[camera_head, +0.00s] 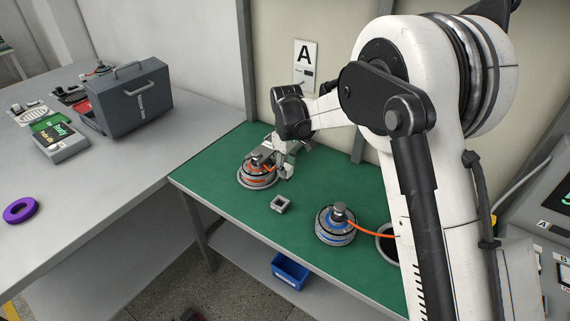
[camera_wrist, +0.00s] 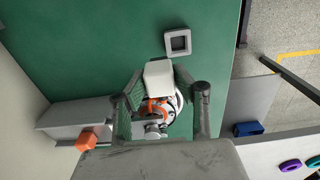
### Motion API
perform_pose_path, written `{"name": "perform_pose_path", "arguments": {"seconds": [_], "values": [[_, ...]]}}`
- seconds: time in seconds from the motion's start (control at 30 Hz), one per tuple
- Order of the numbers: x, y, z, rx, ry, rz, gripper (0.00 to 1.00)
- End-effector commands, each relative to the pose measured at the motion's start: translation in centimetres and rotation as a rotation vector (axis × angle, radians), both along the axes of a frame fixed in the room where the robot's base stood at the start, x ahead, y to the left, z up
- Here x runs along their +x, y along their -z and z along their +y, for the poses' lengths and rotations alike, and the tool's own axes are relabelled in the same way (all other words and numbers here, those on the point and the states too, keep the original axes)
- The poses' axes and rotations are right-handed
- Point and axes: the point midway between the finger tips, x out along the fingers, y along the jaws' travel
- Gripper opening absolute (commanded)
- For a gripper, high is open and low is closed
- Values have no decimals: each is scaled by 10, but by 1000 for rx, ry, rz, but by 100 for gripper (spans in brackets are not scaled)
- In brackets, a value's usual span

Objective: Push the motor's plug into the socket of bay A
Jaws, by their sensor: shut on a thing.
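The motor (camera_head: 257,176), a round grey hub with orange windings, sits on the green bench below the bay A sign. My gripper (camera_head: 287,170) is just right of it, low over the bench. In the wrist view my gripper (camera_wrist: 158,88) is shut on a pale block, which looks like the plug (camera_wrist: 158,74). The motor (camera_wrist: 172,101) shows partly behind the block and fingers, with orange cable nearby. A grey box (camera_wrist: 75,116) stands by the wall with an orange block (camera_wrist: 86,141) at it; I cannot tell whether this is the socket.
A small square grey holder (camera_head: 280,204) stands empty near the bench's front edge. A second motor (camera_head: 336,225), with blue windings and an orange cable, is to the right. The sign A (camera_head: 305,64) hangs on the wall. A blue bin (camera_head: 291,271) is below the bench.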

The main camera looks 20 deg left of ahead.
Motion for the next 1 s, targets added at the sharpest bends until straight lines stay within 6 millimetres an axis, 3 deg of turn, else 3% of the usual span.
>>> {"name": "perform_pose_path", "arguments": {"seconds": [0.37, 0.7, 1.0], "values": [[-34, -2, 12, 0, -2, 0, 0], [-34, 38, 12, 0, 0, 0, 0], [-34, 58, 12, 0, 0, 0, 0]]}}
